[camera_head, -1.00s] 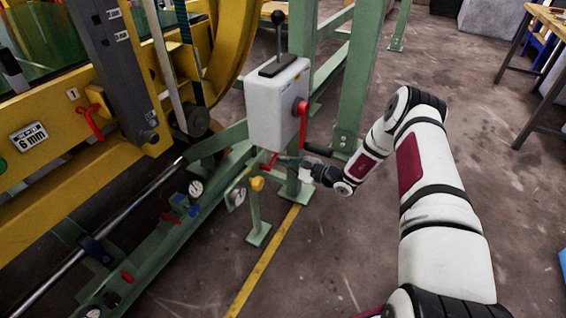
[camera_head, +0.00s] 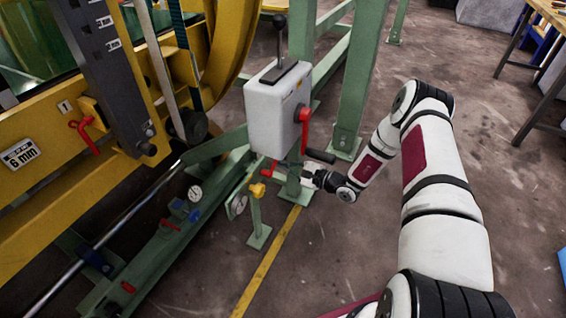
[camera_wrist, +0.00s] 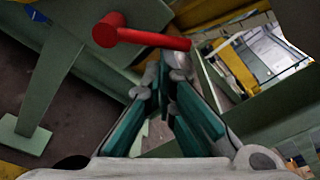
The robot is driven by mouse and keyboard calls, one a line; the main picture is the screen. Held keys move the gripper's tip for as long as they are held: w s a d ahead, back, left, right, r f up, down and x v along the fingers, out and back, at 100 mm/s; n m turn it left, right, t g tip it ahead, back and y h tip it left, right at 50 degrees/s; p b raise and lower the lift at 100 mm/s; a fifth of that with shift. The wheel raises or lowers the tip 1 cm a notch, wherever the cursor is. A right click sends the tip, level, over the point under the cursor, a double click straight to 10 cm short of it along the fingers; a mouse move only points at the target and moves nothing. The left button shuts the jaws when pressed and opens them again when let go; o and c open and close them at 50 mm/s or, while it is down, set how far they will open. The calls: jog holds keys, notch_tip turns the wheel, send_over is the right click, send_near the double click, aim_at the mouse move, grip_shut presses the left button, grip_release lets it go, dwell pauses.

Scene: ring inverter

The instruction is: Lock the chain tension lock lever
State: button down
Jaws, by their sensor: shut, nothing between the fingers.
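A small red lever (camera_head: 268,169), which looks like the lock lever, sits low beneath the grey box. In the wrist view the red lever (camera_wrist: 150,39) lies nearly level, from a round red knob at its left end to a grey pivot piece (camera_wrist: 176,60) at its right. My gripper (camera_head: 306,176) is just right of the lever in the head view. In the wrist view my gripper (camera_wrist: 164,75), with teal finger pads, is shut and empty. Its tips point at the lever's pivot end; whether they touch it I cannot tell.
The grey box (camera_head: 277,115) carries a red crank (camera_head: 304,116) with a black grip (camera_head: 320,156) hanging just above my gripper. A green post (camera_head: 355,85) stands behind. A yellow knob (camera_head: 257,190) and gauge (camera_head: 238,206) are close by at left.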

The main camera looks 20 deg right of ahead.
jog(key=shift+s+a+r+n+t+p, duration=0.3)
jog(key=shift+r+n+p, duration=0.4)
jog(key=shift+n, duration=0.85)
jog(key=shift+s+a+r+n+t+p, duration=0.15)
jog(key=shift+s+a+r+n+p, duration=0.4)
jog(key=shift+n, duration=1.05)
jog(key=shift+s+a+r+n+t+p, duration=0.1)
jog(key=shift+r+n+t+p, duration=0.15)
jog(key=shift+r+n+p, duration=0.95)
jog(key=shift+f+n, duration=0.45)
jog(key=shift+f, duration=0.05)
jog(key=v, duration=1.2)
jog(key=shift+w+d+f, duration=0.1)
